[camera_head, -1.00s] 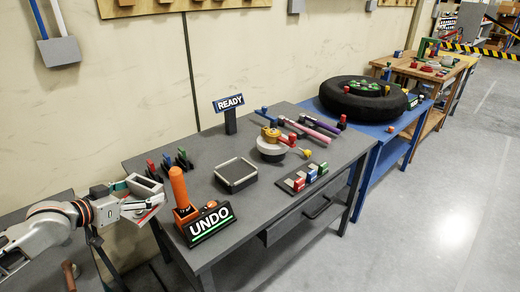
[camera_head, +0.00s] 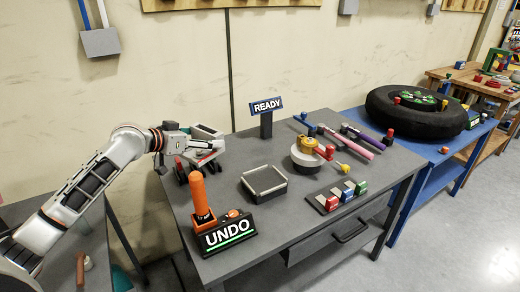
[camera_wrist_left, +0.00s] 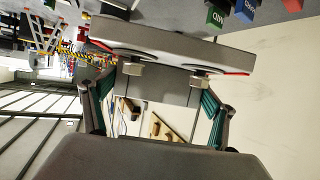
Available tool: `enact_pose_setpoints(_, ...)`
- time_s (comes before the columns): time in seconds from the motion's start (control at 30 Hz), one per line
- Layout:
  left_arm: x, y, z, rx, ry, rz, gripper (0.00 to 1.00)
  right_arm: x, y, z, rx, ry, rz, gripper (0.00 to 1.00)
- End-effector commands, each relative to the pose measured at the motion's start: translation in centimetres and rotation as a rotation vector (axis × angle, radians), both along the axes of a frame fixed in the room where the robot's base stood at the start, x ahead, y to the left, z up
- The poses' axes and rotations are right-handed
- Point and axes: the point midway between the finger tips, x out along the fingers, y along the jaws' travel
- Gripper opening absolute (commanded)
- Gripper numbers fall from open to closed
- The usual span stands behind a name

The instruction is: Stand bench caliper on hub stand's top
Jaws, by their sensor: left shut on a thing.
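My left gripper (camera_head: 186,141) is over the back left part of the grey bench and is shut on a grey block, which looks like the bench caliper (camera_head: 207,142). In the left wrist view the caliper (camera_wrist_left: 172,48) is a wide grey body with bolt heads and red edges, between green-lined fingers (camera_wrist_left: 158,92). It is held in the air. A round light-grey piece with a gold top, apparently the hub stand (camera_head: 305,158), stands mid-bench, to the right of the gripper. My right gripper is not in view.
An orange lever with an UNDO sign (camera_head: 229,234) stands at the front left. A shallow grey tray (camera_head: 264,183) lies between it and the hub stand. A READY sign (camera_head: 266,106) stands behind. Coloured blocks (camera_head: 336,196) sit in front; tools (camera_head: 347,139) lie behind right.

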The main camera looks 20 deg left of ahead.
Motion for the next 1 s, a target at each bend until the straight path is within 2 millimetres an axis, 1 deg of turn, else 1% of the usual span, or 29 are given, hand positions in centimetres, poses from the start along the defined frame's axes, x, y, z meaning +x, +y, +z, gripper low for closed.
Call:
enact_pose_setpoints(0.03, 0.1, 0.0, 0.4, -0.003, -0.010, 0.000, 0.30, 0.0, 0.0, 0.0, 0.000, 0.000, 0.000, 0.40)
enact_pose_setpoints(0.17, 0.1, -0.1, -0.8, -0.006, -0.009, 0.000, 0.30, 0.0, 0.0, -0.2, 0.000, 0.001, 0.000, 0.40)
enact_pose_setpoints(0.7, 0.1, 0.0, -11.6, -0.006, -0.006, 0.003, 0.30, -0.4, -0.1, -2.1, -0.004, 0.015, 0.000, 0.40)
enact_pose_setpoints(0.83, 0.1, 0.0, -13.5, -0.007, -0.009, 0.003, 0.30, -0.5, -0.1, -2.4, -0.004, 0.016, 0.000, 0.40)
enact_pose_setpoints(1.0, 0.2, 0.0, -14.9, -0.005, -0.011, 0.003, 0.30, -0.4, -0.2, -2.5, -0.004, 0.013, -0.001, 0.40)
